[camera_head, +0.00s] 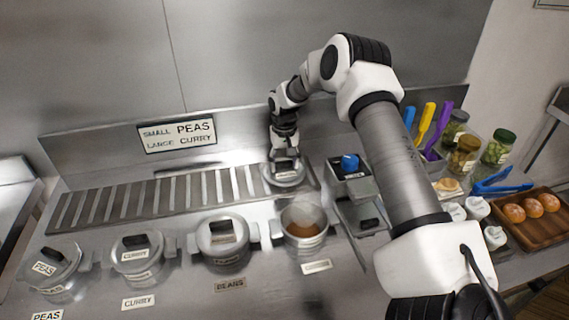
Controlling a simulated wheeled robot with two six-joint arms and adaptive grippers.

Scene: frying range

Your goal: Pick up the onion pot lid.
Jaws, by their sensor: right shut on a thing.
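My right gripper (285,160) is shut on a round metal lid (284,178), taken to be the onion pot lid. The lid is at the right end of the slotted rack, behind the pots; I cannot tell whether it touches the rack. The onion pot (303,243) stands uncovered in front of it, with brownish contents showing inside. The label (316,267) in front of that pot is too small to read. My left gripper is not in view.
Three lidded pots stand to the left: the peas pot (52,272), the curry pot (137,258) and the beans pot (224,245). The slotted rack (150,197) is bare on its left. Jars, coloured-handled utensils and a wooden tray (545,230) of buns stand at the right.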

